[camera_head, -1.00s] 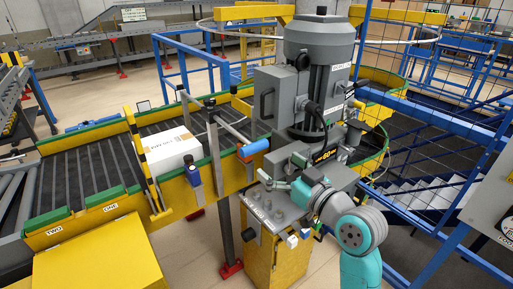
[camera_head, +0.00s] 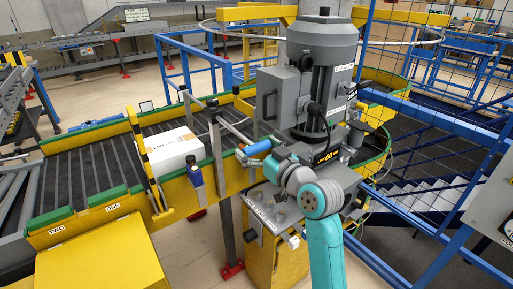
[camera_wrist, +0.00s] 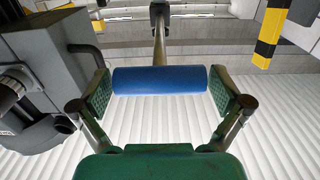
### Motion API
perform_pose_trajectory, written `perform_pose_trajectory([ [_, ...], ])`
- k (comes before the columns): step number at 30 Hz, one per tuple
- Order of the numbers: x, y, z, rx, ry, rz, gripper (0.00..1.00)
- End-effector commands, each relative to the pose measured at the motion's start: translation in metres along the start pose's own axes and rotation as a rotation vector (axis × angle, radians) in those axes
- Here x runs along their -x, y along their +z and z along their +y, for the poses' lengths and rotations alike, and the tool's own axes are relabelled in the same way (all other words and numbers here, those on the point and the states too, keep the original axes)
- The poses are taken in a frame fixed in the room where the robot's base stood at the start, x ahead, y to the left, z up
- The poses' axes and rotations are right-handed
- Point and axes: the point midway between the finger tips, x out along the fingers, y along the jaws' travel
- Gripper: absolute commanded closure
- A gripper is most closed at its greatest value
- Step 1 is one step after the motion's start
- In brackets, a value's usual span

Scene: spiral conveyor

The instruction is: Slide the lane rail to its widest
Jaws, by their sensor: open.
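A blue cylindrical handle (camera_head: 258,147) sits at the near end of a grey rod (camera_head: 238,131), which runs from a post over the conveyor lane; I take this as part of the lane rail. In the wrist view the blue handle (camera_wrist: 160,80) lies crosswise, with its rod (camera_wrist: 159,35) running away from it. My gripper (camera_wrist: 160,93) is open, with one green pad near each end of the handle and a small gap on both sides. I cannot tell how deep the handle sits between the pads. In the head view my gripper (camera_head: 272,160) is just right of the handle, partly hidden by my wrist.
A white box (camera_head: 174,152) stands on the roller conveyor (camera_head: 85,178), left of the rod. A yellow-black striped post (camera_head: 143,150) is beside it. A grey motor unit (camera_head: 318,75) stands close behind my arm. Blue fencing (camera_head: 440,115) is at the right.

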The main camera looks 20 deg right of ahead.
Motion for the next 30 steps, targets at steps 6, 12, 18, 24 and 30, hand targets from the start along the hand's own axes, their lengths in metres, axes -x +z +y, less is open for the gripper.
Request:
perform_pose_trajectory([
  [6,0.0,0.0,0.0,0.0,0.0,0.0,0.4],
  [12,0.0,0.0,0.0,0.0,0.0,0.0,0.8],
  [18,-0.012,0.0,0.0,-0.001,-0.001,0.001,0.8],
  [24,-0.054,-0.001,-0.001,0.0,-0.002,0.0,0.8],
  [30,-0.105,-0.001,-0.001,0.0,-0.002,0.0,0.8],
])
